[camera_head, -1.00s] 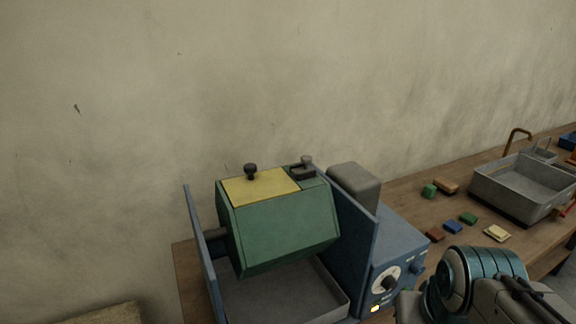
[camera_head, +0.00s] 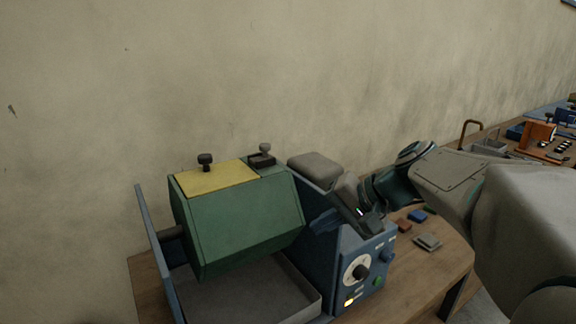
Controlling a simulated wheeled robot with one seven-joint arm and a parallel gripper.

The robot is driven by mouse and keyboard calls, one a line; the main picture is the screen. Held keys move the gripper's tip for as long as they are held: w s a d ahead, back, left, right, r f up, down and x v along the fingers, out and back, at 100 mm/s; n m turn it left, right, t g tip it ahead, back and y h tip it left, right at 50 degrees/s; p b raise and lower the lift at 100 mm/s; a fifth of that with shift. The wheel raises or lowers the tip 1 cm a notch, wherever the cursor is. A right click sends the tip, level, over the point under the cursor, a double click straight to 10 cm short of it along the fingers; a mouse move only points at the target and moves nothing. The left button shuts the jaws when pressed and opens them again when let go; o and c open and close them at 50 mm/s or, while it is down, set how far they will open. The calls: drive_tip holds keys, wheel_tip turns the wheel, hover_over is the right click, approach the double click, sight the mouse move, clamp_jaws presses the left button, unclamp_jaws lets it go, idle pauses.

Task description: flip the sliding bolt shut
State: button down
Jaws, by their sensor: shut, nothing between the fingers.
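The sliding bolt (camera_head: 262,158) is a small dark slide with a grey knob. It sits on top of the green drum (camera_head: 243,228), just right of the yellow lid (camera_head: 216,179). The lid lies flat on the drum and has its own black knob (camera_head: 205,161). The bolt's exact position in its slide is too small to tell. My gripper (camera_head: 324,222) is shut and empty, right of the drum, by the blue side panel and above the control box. It is apart from the bolt, to its right and lower in the picture. Its fingertips are hard to make out against the panel.
A control box (camera_head: 362,270) with knobs is below. A grey tray (camera_head: 252,290) lies under the drum. Loose blocks lie right on the bench.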

drive_tip(key=w+d+r+t+y+b, duration=0.2)
drive_tip(key=w+r+y, duration=0.2)
drive_tip(key=w, duration=0.2)
drive_tip(key=w+d+r+m+t+y+b, duration=0.1)
drive_tip(key=w+d+r+t+y+b, duration=0.1)
drive_tip(key=w, duration=0.5)
wheel_tip(320, 180, up, 3)
drive_tip(key=shift+d+f+m+y, duration=0.2)
drive_tip(key=shift+d+m+y, duration=0.1)
drive_tip(key=shift+d+y, duration=0.5)
drive_tip(key=shift+w+a, duration=0.15)
drive_tip(key=shift+a, duration=0.1)
drive_tip(key=s+a+p+x, duration=0.1)
drive_tip(key=s+p+x, duration=0.1)
drive_tip(key=x, duration=1)
drive_tip(key=shift+a+p, duration=0.35)
drive_tip(key=shift+a, duration=0.1)
drive_tip(key=shift+s, duration=0.25)
